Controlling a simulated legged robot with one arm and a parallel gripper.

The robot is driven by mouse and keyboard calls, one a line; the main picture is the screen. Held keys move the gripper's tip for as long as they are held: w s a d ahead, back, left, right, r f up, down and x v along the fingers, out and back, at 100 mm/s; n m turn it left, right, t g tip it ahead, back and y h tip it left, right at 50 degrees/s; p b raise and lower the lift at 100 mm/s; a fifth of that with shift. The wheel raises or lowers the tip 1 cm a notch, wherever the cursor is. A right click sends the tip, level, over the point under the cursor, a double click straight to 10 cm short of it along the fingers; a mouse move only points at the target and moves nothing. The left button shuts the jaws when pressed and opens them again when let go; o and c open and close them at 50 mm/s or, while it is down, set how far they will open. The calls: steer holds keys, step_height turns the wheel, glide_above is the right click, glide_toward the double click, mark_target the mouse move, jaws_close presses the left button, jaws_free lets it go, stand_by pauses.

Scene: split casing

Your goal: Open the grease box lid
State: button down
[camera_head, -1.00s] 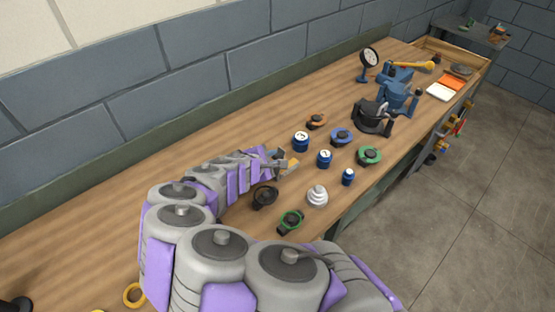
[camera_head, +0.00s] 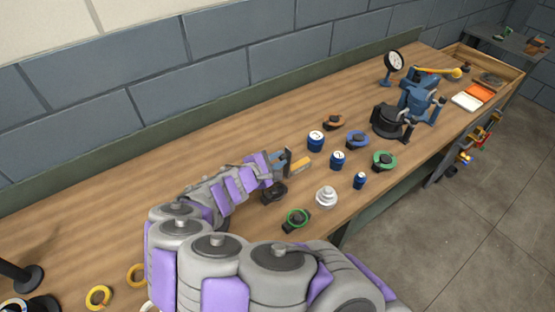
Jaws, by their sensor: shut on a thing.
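My gripper (camera_head: 288,162) is low over the middle of the bench, at the end of my grey and purple arm. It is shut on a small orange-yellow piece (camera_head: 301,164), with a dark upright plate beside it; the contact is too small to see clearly. No grease box or lid can be told for certain. A flat orange and white item (camera_head: 470,97) lies at the bench's far right end, well away from my gripper, and I cannot tell whether it is the box.
Blue cans (camera_head: 337,160), a white stacked piece (camera_head: 326,197) and several ringed clamps (camera_head: 383,161) stand right of my gripper. Beyond are a black and blue vise (camera_head: 390,121) and a round gauge (camera_head: 393,62). Yellow rings (camera_head: 99,297) lie front left. The wooden bench (camera_head: 120,190) is clear behind my arm.

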steer(key=c, duration=1.2)
jaws_free()
steer(key=shift+w+f, duration=0.15)
steer(key=shift+o, duration=0.8)
steer(key=shift+a, duration=0.15)
steer(key=p+v, duration=0.4)
steer(key=v, duration=1.3)
steer(key=shift+s, duration=0.25)
